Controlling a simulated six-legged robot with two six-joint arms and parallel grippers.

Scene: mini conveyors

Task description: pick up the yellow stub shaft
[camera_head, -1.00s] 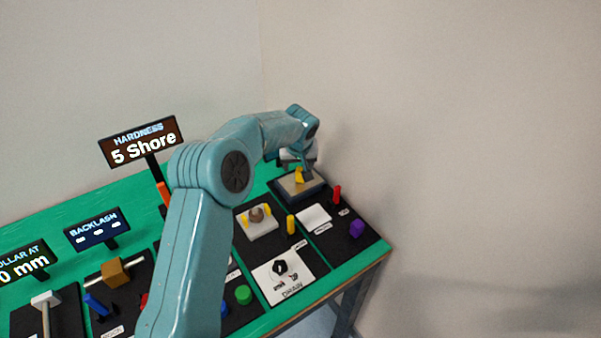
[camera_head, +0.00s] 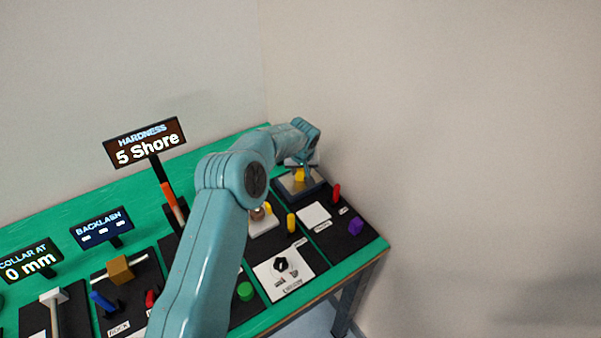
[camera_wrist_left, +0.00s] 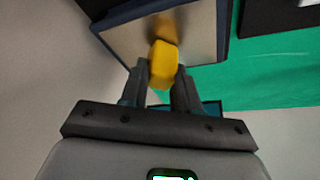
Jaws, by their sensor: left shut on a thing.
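The yellow stub shaft (camera_wrist_left: 163,64) is a short yellow piece between the fingers in the left wrist view. It also shows in the head view (camera_head: 300,175), at the grey plate of a dark-edged tray (camera_head: 318,188) at the far right end of the table. My left gripper (camera_wrist_left: 161,76) is shut on it, one finger at each side. In the head view my left gripper (camera_head: 301,167) is partly hidden by its own wrist. I cannot tell whether the shaft touches the plate. My right gripper is not in view.
A yellow peg (camera_head: 291,222), a white pad (camera_head: 314,215), a red peg (camera_head: 336,191) and a purple block (camera_head: 356,226) stand close by. The green table (camera_head: 372,254) ends just right of them, near a bare wall. A hardness sign (camera_head: 146,143) stands behind my arm.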

